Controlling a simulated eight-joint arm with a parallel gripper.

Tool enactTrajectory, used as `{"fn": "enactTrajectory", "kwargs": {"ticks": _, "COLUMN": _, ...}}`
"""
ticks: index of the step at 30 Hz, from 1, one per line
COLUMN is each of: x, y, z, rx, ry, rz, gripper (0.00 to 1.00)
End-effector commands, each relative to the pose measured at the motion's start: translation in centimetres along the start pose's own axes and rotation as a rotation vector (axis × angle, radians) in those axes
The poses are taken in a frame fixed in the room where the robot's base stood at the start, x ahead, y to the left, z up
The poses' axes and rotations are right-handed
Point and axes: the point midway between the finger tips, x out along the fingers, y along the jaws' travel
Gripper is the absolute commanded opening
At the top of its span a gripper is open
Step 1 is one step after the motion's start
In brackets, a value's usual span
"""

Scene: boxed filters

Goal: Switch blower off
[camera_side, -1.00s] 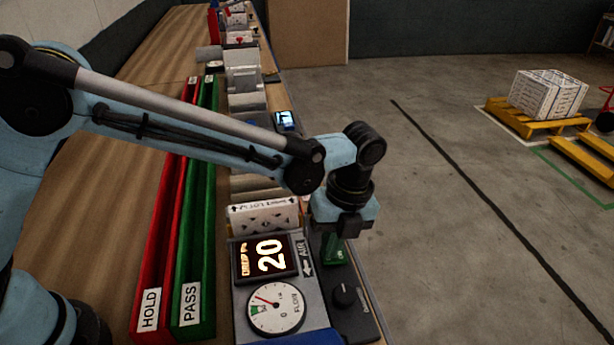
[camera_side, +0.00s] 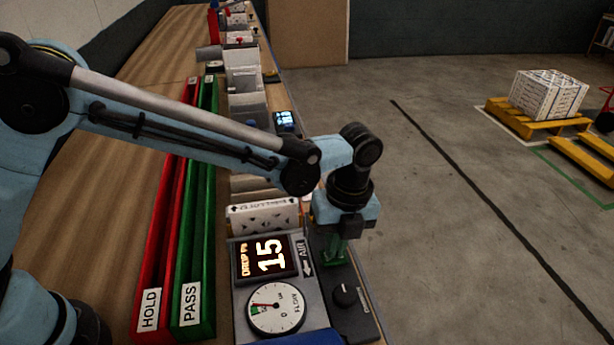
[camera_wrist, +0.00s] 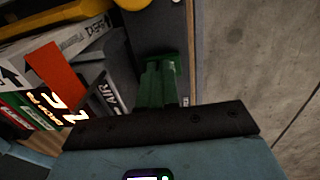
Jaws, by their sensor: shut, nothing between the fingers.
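My gripper (camera_side: 333,262) is shut and empty, pointing down with its green fingers over the dark control panel (camera_side: 357,321) at the right edge of the bench. The fingers also show in the wrist view (camera_wrist: 160,62), close together. A black knob (camera_side: 345,295) is on the panel, nearer the camera than the fingers. The panel under the fingertips is hidden, so I cannot tell whether they touch a switch there. The drop display (camera_side: 267,257) reads 15. The flow gauge (camera_side: 275,308) beside it has its needle pointing left, low on the dial.
A white boxed filter (camera_side: 263,216) stands behind the display. A red HOLD channel (camera_side: 151,279) and a green PASS channel (camera_side: 190,273) run along the bench at left. Open floor lies to the right, with a carton (camera_side: 548,94) on a yellow pallet (camera_side: 518,120).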

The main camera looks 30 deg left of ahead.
Motion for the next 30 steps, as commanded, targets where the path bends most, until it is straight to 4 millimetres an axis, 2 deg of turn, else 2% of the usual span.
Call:
{"fn": "enactTrajectory", "kwargs": {"ticks": 2, "x": 0.2, "y": -0.6, "z": -0.1, "rx": 0.003, "ry": 0.000, "rz": -0.016, "gripper": 0.00}}
{"fn": "enactTrajectory", "kwargs": {"ticks": 11, "x": 0.1, "y": -0.7, "z": -0.1, "rx": 0.003, "ry": 0.000, "rz": -0.016, "gripper": 0.00}}
{"fn": "enactTrajectory", "kwargs": {"ticks": 16, "x": -0.8, "y": -0.7, "z": -0.1, "rx": 0.003, "ry": 0.000, "rz": -0.014, "gripper": 0.00}}
{"fn": "enactTrajectory", "kwargs": {"ticks": 20, "x": -2.7, "y": -0.6, "z": -0.1, "rx": 0.002, "ry": 0.000, "rz": -0.011, "gripper": 0.00}}
{"fn": "enactTrajectory", "kwargs": {"ticks": 30, "x": -9.3, "y": -0.5, "z": 0.0, "rx": 0.002, "ry": -0.001, "rz": -0.008, "gripper": 0.00}}
